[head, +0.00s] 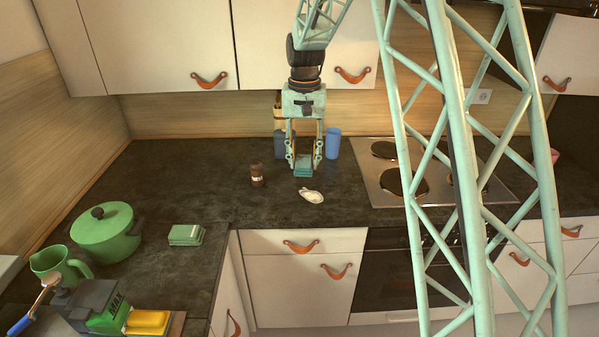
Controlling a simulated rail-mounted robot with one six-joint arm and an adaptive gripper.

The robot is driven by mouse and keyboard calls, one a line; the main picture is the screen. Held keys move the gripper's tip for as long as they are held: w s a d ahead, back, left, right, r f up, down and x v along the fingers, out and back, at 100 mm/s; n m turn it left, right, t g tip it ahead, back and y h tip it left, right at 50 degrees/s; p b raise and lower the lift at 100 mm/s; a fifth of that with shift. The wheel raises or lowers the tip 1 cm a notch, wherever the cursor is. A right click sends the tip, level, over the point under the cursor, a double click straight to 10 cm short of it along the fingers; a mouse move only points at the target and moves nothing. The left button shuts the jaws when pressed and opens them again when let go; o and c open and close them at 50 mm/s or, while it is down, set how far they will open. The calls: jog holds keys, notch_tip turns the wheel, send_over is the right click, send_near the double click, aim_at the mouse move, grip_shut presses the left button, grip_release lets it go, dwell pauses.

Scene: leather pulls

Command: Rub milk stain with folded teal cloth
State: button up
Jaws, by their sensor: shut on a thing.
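My gripper (304,168) points down over the dark counter at the back, shut on the folded teal cloth (303,173). The cloth sits low between the fingertips; I cannot tell whether it touches the counter. The whitish milk stain (311,195) lies on the counter just in front of the cloth and slightly to its right. Cloth and stain look apart in this view.
A brown jar (257,174) stands left of the stain. A blue cup (333,143) stands behind right of my gripper, and a dark container (281,145) behind left. The hob (375,183) lies to the right. A green stack (186,235) and green pot (104,235) are front left.

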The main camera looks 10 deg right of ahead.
jog(key=shift+w+f+p, duration=0.1)
jog(key=shift+p, duration=0.2)
jog(key=w+f+n+p, duration=0.1)
jog(key=w+f+p, duration=0.1)
jog(key=p, duration=0.2)
jog(key=shift+w+f+p, duration=0.15)
jog(key=shift+f+p, duration=0.25)
jog(key=f+p, duration=0.1)
jog(key=w+f+n+p, duration=0.1)
jog(key=f+p, duration=0.1)
jog(key=w+f+n+p, duration=0.1)
jog(key=p, duration=0.1)
jog(key=shift+a+f, duration=0.1)
jog(key=shift+f, duration=0.2)
jog(key=shift+f, duration=0.1)
